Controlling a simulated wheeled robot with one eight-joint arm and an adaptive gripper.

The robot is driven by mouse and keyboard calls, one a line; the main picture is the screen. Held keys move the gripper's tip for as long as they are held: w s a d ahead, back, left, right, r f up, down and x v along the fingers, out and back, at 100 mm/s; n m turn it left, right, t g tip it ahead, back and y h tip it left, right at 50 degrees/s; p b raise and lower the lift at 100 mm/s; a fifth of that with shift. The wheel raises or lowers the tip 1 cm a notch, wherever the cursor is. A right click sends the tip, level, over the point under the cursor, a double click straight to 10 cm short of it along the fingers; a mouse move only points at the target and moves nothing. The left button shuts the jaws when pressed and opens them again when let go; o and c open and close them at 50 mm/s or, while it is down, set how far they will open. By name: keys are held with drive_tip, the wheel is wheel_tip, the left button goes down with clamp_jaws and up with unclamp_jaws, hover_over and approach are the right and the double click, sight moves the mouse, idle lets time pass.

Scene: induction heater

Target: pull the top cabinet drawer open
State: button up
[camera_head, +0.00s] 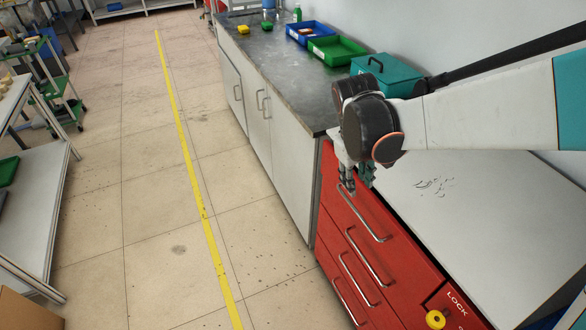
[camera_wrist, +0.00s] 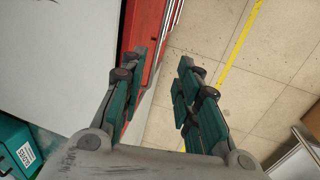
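The red cabinet (camera_head: 335,215) stands in the lower right of the head view, with several drawers and silver bar handles on its front. The top drawer's handle (camera_head: 362,217) is the uppermost bar, and the drawer looks shut. My gripper (camera_head: 356,182) hangs pointing down by the far end of this handle, at the cabinet's top front edge. In the wrist view my gripper (camera_wrist: 158,65) is open, its two fingers apart. The red front (camera_wrist: 143,25) and a pale bar (camera_wrist: 160,50) show between the fingers. I cannot tell whether a finger touches the handle.
A pale worktop (camera_head: 450,215) covers the cabinet. A grey-topped bench (camera_head: 285,75) beyond it bears green and blue bins and a teal box (camera_head: 385,72). The floor before the cabinet, with a yellow line (camera_head: 190,155), is clear.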

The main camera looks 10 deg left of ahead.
sight(357, 211)
drive_tip(key=f+b, duration=0.1)
drive_tip(key=f, duration=0.3)
drive_tip(key=w+d+f+b, duration=0.1)
drive_tip(key=f+b, duration=0.1)
drive_tip(key=f, duration=0.2)
drive_tip(key=d+f+b, duration=0.1)
drive_tip(key=f, duration=0.4)
drive_tip(key=shift+w+d, duration=0.1)
drive_tip(key=shift+w, duration=0.15)
clamp_jaws()
